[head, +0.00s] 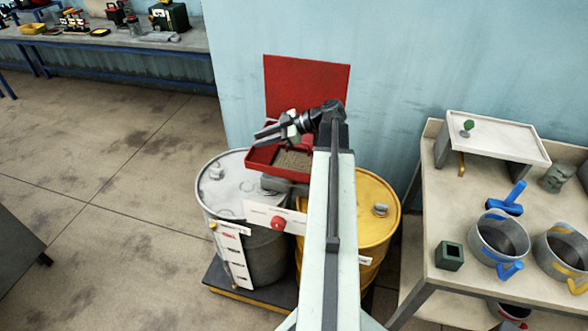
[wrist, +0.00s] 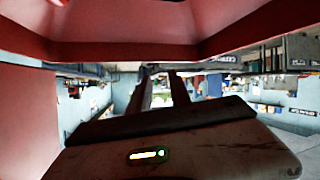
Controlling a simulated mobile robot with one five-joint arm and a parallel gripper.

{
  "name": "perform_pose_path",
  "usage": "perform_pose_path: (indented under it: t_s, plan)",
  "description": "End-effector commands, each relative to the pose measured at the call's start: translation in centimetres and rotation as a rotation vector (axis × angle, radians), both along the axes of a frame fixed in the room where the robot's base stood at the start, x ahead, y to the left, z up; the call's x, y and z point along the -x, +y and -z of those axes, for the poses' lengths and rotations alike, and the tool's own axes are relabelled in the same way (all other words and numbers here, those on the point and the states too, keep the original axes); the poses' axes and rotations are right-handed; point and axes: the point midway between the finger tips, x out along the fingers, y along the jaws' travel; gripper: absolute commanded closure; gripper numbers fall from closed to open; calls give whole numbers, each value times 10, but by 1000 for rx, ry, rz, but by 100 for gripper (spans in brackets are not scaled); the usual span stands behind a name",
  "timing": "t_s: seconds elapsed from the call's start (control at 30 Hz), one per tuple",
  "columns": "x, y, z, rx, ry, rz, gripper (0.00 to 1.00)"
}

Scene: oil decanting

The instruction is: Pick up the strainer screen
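I cannot pick out a strainer screen for certain. A brown, grainy patch (head: 293,160) lies in the open red box (head: 262,158) on the drums; I cannot tell whether it is mesh or loose material. My gripper (head: 258,136) is over the left side of this box, pointing left, and my arm hides the box's right part. In the wrist view, two dark fingers (wrist: 161,76) stand apart with nothing visible between them. Red walls (wrist: 120,50) fill the top of that view.
A silver drum (head: 225,185) and a yellow drum (head: 375,215) stand below the box. A red upright panel (head: 305,85) is behind it. The right bench (head: 450,205) holds a white tray (head: 500,137), a dark green block (head: 449,256) and pots (head: 498,240).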

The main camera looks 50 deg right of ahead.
Motion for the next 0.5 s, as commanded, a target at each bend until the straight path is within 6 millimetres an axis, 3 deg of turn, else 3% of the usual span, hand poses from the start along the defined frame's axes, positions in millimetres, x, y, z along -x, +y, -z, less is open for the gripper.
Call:
perform_pose_path:
  t_s: [0.03,0.1,0.2,0.33,0.5]
  plan:
    - [24,-40,7,-5,-23,69,76]
    - [55,-82,8,-9,-44,149,76]
    - [95,-125,10,-12,-57,240,76]
    - [126,-152,12,-12,-59,304,76]
    - [129,-155,13,-11,-58,315,76]
